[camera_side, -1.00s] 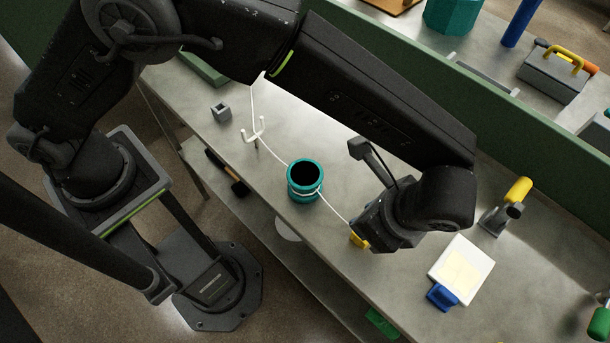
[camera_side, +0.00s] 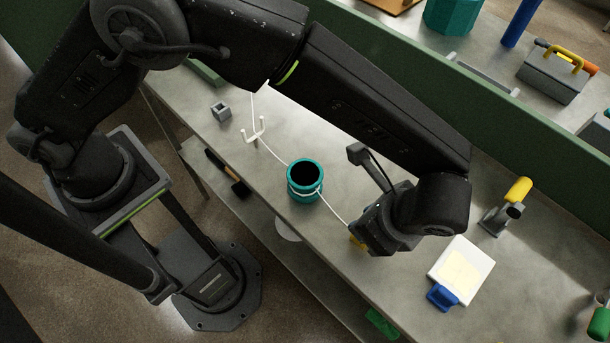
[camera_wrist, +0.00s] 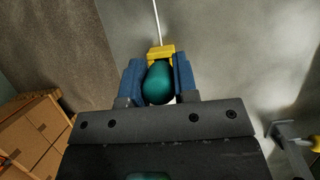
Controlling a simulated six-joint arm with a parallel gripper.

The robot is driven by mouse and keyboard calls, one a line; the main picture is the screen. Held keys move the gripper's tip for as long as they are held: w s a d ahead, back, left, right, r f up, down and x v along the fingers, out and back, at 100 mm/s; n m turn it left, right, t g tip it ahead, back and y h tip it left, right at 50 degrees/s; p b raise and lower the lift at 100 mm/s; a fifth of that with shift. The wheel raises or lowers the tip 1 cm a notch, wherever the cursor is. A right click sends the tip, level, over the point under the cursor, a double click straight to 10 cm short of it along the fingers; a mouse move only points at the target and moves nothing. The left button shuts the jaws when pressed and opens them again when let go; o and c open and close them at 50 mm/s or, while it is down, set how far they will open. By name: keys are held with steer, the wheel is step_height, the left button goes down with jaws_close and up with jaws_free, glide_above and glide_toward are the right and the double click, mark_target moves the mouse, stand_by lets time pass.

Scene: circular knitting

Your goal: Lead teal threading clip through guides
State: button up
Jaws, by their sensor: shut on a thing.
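The teal threading clip (camera_wrist: 158,84) sits between the two blue fingers of my gripper (camera_wrist: 158,82) in the wrist view. My gripper is shut on it. A yellow piece (camera_wrist: 160,53) is at the clip's far end, and a white cord (camera_wrist: 157,22) runs from it. In the side view, the yellow piece (camera_side: 356,242) shows below my wrist; the clip is hidden there.
A white pad with a yellow top (camera_side: 463,268) and a blue clip (camera_side: 442,296) lie right of my gripper. A yellow-handled tool (camera_side: 512,198) stands farther right. A small grey block (camera_side: 221,111) is at the left. The bench's near edge is close to my gripper.

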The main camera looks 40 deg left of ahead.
steer(key=shift+f, duration=0.25)
stand_by(0.4)
steer(key=o, duration=0.9)
steer(key=v, duration=1.4)
steer(key=shift+f, duration=0.1)
